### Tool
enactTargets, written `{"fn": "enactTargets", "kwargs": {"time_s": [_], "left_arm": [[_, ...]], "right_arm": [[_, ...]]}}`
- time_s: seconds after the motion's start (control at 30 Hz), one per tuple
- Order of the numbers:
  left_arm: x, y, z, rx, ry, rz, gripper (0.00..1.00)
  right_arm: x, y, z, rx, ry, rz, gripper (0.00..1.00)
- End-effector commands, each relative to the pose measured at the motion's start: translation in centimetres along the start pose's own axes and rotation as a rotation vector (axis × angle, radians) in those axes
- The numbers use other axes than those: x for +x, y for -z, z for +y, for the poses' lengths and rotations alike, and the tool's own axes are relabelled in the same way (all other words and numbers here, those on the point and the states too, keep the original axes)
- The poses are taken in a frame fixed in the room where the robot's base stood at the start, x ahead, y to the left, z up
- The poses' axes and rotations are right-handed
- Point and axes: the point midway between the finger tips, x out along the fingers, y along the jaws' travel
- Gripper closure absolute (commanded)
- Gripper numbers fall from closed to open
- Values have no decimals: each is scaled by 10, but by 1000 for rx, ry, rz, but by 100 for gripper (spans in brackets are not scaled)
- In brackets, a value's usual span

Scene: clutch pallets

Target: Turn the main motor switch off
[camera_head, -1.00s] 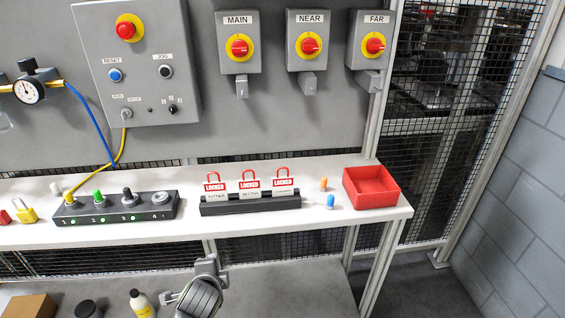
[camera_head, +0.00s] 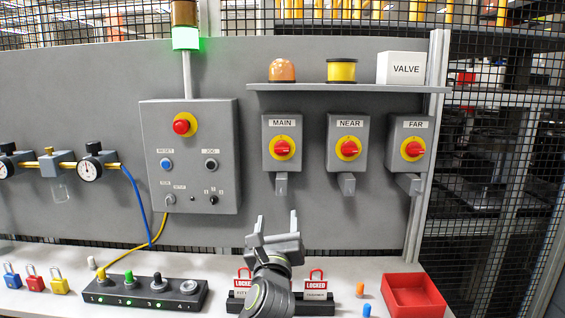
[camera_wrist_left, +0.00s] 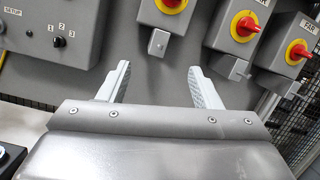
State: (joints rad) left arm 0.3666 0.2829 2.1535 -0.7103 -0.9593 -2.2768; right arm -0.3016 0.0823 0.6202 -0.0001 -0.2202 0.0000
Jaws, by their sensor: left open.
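The MAIN switch (camera_head: 282,148) is a grey box on the wall panel with a red knob on a yellow disc. It is the leftmost of three like boxes, beside NEAR (camera_head: 348,148) and FAR (camera_head: 413,148). My left gripper (camera_head: 275,222) is open and empty, below the MAIN box and apart from it, fingers pointing up. In the left wrist view, the open fingers (camera_wrist_left: 158,85) frame bare panel, with the MAIN knob (camera_wrist_left: 172,4) cut off at the top edge. My right gripper is not in view.
A control box (camera_head: 190,155) with a red button hangs left of MAIN. The bench below holds a strip with several knobs (camera_head: 145,293), red LOCKED tags (camera_head: 316,282) partly hidden by my arm, and a red tray (camera_head: 414,293). A shelf (camera_head: 345,88) juts out above the switches.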

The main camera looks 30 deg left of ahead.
Motion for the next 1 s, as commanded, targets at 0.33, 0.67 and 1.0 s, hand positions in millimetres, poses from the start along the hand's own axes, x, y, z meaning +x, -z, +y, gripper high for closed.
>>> {"fn": "enactTargets", "kwargs": {"time_s": [0.33,0.67,1.0], "left_arm": [[18,-51,-18,242,1,-144,42],[75,-60,-19,242,-1,-143,42],[137,-68,-20,237,1,-140,42]], "right_arm": [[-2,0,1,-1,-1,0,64],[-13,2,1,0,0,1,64],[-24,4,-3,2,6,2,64]]}}
